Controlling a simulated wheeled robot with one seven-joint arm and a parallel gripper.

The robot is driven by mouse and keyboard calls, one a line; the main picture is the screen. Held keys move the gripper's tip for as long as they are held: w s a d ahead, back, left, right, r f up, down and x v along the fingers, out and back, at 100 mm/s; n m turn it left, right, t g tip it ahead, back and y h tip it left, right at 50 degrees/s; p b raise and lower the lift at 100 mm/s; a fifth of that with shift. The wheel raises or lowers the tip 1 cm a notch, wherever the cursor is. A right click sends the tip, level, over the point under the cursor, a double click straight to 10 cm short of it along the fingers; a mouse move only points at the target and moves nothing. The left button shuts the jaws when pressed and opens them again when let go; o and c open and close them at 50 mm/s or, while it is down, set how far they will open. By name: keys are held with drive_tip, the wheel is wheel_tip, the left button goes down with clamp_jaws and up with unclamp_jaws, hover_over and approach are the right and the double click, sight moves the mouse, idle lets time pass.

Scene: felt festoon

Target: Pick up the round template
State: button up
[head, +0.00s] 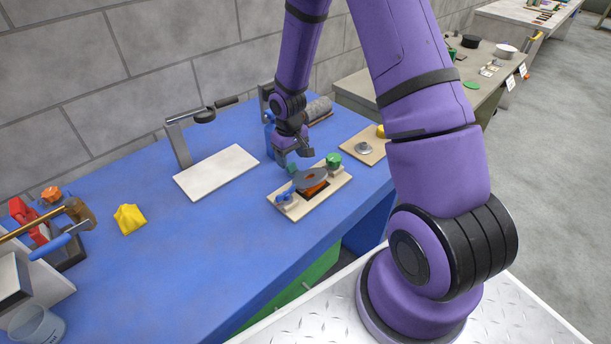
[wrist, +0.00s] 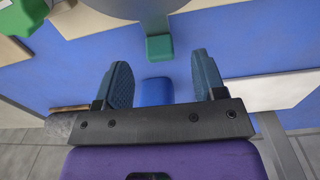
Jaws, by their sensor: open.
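The round template appears to be the flat grey disc (head: 311,178) lying over an orange piece on a beige board (head: 290,212). A green block (head: 292,169) shows at its far edge. In the wrist view the disc (wrist: 110,6) is cut off by the top edge, with a narrow tab running to the green block (wrist: 159,47). My gripper (head: 296,158) is open and empty, just beyond the disc on its far side. In the wrist view its two teal fingers (wrist: 162,76) stand apart, with the green block ahead of the gap between them. I see no contact.
A green knob (head: 333,160) and a blue clamp (head: 285,194) stand on the beige board. A white panel (head: 216,171) with a grey stand (head: 179,146) lies left. A grey roll (head: 319,108) and blue object (head: 269,138) are behind. The blue tabletop in front is clear.

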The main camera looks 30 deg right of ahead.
sight(292, 165)
wheel_tip(292, 165, down, 5)
drive_tip(key=shift+d+r, duration=0.1)
idle(0.3)
drive_tip(key=c, duration=1)
